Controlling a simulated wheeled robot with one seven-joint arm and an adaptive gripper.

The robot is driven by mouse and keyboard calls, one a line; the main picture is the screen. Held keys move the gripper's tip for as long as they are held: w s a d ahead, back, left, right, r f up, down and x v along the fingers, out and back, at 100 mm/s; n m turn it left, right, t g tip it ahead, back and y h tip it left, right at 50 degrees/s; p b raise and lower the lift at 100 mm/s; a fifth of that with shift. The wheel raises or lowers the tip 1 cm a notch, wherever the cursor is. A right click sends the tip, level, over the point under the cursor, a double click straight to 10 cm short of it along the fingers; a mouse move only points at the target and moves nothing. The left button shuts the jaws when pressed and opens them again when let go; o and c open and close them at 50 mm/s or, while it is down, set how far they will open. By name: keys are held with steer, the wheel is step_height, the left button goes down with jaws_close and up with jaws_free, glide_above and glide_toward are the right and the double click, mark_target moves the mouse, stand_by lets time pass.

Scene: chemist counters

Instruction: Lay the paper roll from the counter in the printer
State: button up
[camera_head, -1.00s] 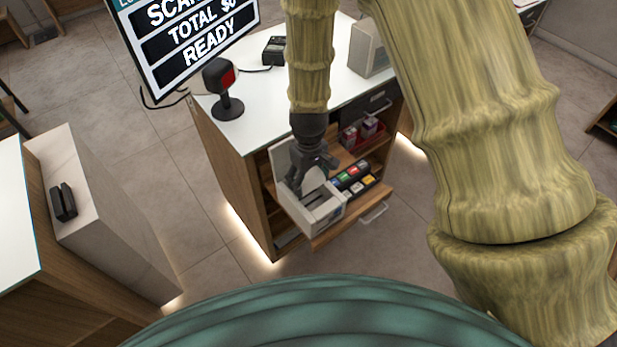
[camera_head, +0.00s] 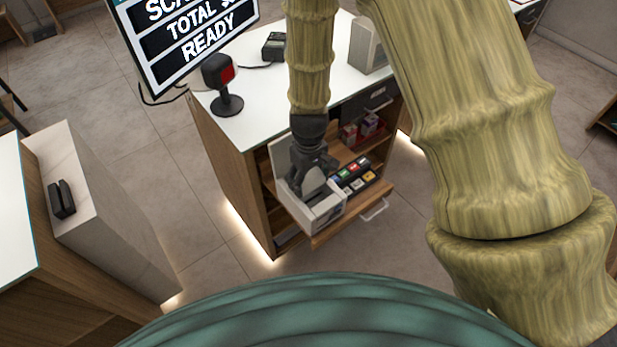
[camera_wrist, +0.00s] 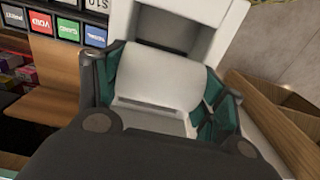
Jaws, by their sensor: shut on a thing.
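The white printer (camera_head: 324,214) stands on a pulled-out wooden shelf of the counter with its lid (camera_head: 283,160) raised. My gripper (camera_head: 307,188) points down into the open printer. In the wrist view my gripper (camera_wrist: 158,95) is shut on the white paper roll (camera_wrist: 160,78), with a dark finger at either side of it. The roll also shows as a small pale patch between the fingers in the head view (camera_head: 313,181). The roll is at the printer's opening; I cannot tell whether it touches the bottom of the bay.
A keypad with coloured keys (camera_head: 354,176) sits right beside the printer on the shelf. A red bin with small boxes (camera_head: 361,130) is behind it. On the white countertop (camera_head: 262,112) stand a scanner (camera_head: 222,86) and a card terminal (camera_head: 274,46).

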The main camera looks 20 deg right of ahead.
steer(key=shift+f, duration=0.45)
steer(key=o, duration=1.1)
step_height(320, 180, up, 12)
steer(key=shift+f, duration=0.1)
step_height(320, 180, up, 8)
steer(key=p, duration=0.6)
steer(key=shift+p, duration=0.3)
stand_by(0.8)
